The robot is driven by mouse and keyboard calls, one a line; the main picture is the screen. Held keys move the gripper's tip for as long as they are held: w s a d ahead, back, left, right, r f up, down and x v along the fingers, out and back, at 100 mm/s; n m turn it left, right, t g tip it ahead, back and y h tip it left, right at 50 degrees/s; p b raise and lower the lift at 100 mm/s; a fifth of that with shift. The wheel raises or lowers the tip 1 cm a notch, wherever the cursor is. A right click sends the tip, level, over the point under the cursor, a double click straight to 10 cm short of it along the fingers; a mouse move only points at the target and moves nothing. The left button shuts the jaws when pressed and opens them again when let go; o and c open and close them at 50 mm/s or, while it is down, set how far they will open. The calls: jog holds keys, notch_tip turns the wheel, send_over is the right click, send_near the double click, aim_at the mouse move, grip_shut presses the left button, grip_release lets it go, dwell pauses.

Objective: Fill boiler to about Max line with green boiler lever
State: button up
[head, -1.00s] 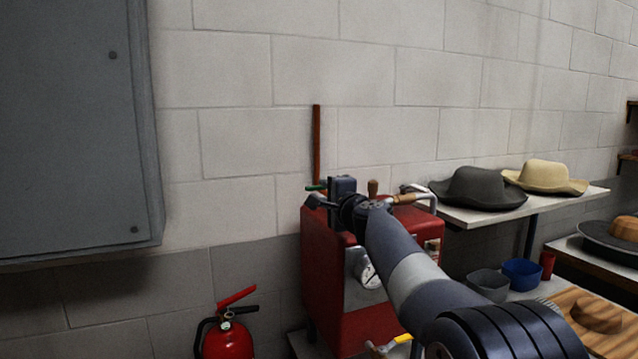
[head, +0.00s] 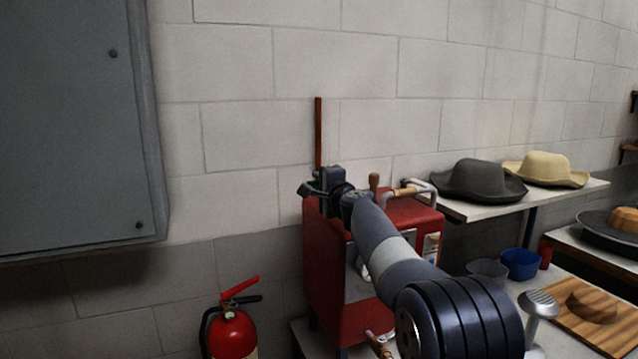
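The red boiler (head: 325,260) stands against the block wall, with a vertical copper-coloured pipe (head: 318,135) rising behind it. My gripper (head: 308,188) is at the boiler's top left, seen from behind. Only a trace of the green boiler lever (head: 316,175) shows beside the gripper; most of it is hidden. I cannot tell whether the fingers touch it or are open or shut. A small level-gauge panel (head: 432,246) shows on the boiler's right front, too small to read a Max line or water level. My arm covers much of the boiler front.
Wooden-handled fittings (head: 405,191) sit on the boiler top. A fire extinguisher (head: 232,333) stands at lower left, beneath a grey wall cabinet (head: 75,125). A shelf at right holds a dark hat (head: 478,181) and a tan hat (head: 545,170). A blue bowl (head: 520,264) stands below.

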grip_shut()
jog(key=shift+f, duration=0.1)
jog(key=shift+s+d+n+g+y+b, duration=0.2)
jog(key=shift+n+y+b, duration=0.1)
jog(key=shift+y+b, duration=0.15)
jog(key=shift+s+d+n+g+y+b, duration=0.1)
jog(key=shift+n+g+y+b, duration=0.15)
jog(key=shift+y+b, duration=0.2)
jog(key=shift+s+d+n+g+y+b, duration=0.1)
jog(key=shift+s+n+g+y+b, duration=0.15)
jog(key=shift+n+g+y, duration=0.25)
jog(key=shift+s+d+n+g+y+b, duration=0.1)
jog(key=shift+s+n+g+y+b, duration=0.15)
jog(key=shift+n+y, duration=0.3)
jog(key=shift+a, duration=0.1)
jog(key=shift+o, duration=1.8)
grip_release()
